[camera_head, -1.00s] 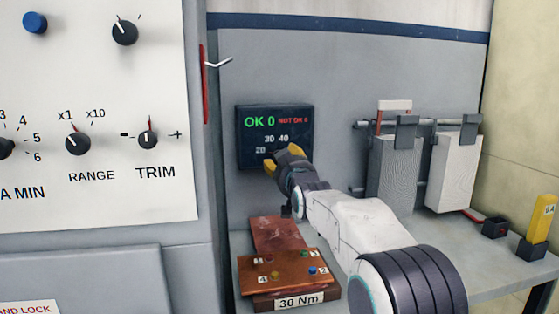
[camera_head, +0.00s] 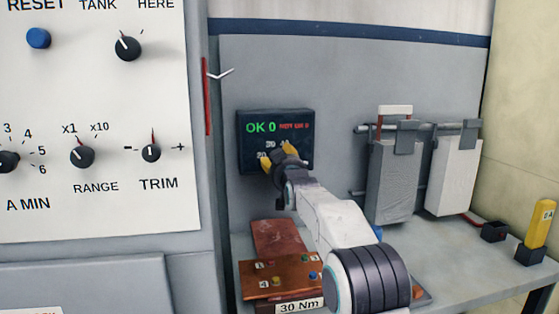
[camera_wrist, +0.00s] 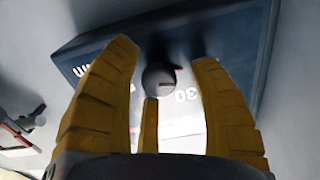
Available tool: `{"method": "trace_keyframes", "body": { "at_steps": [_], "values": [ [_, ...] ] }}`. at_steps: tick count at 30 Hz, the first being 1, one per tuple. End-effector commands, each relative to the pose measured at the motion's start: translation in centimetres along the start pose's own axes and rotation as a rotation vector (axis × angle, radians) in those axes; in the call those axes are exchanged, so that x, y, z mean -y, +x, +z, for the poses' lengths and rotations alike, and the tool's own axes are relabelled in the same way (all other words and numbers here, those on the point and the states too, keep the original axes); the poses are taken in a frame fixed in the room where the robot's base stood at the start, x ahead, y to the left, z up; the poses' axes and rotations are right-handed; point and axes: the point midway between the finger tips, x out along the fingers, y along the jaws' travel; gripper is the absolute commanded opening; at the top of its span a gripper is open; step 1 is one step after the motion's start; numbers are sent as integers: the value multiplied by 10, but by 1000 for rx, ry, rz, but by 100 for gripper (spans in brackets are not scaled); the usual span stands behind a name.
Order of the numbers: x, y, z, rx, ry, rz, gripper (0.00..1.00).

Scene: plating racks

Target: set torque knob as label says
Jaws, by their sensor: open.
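The dark torque box (camera_head: 245,150) hangs on the grey wall. It shows "OK 0" in green, red text beside it and scale numbers below, partly covered by my gripper (camera_head: 279,154). The wrist view shows the grey round torque knob (camera_wrist: 158,80) on the box face (camera_wrist: 235,45), with a light line on it and a small red mark beside it. A "30" is printed close by. My gripper (camera_wrist: 163,53) is open, its yellow fingers on either side of the knob; contact cannot be told. The label (camera_head: 299,306) on the copper-coloured block reads "30 Nm".
The copper-coloured block (camera_head: 290,285) with coloured numbered pegs lies on the bench below my arm. A white control panel (camera_head: 100,210) with knobs fills the left.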

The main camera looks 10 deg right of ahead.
Motion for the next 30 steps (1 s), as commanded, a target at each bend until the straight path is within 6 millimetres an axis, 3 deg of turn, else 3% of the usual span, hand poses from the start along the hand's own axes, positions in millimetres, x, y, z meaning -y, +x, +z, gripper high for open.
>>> {"method": "trace_keyframes", "body": {
  "at_steps": [6,25,30],
  "values": [
    [0,0,0,0,0,0,58],
    [0,0,-1,-3,0,0,2],
    [0,0,-2,-5,3,-1,0]
  ]
}}
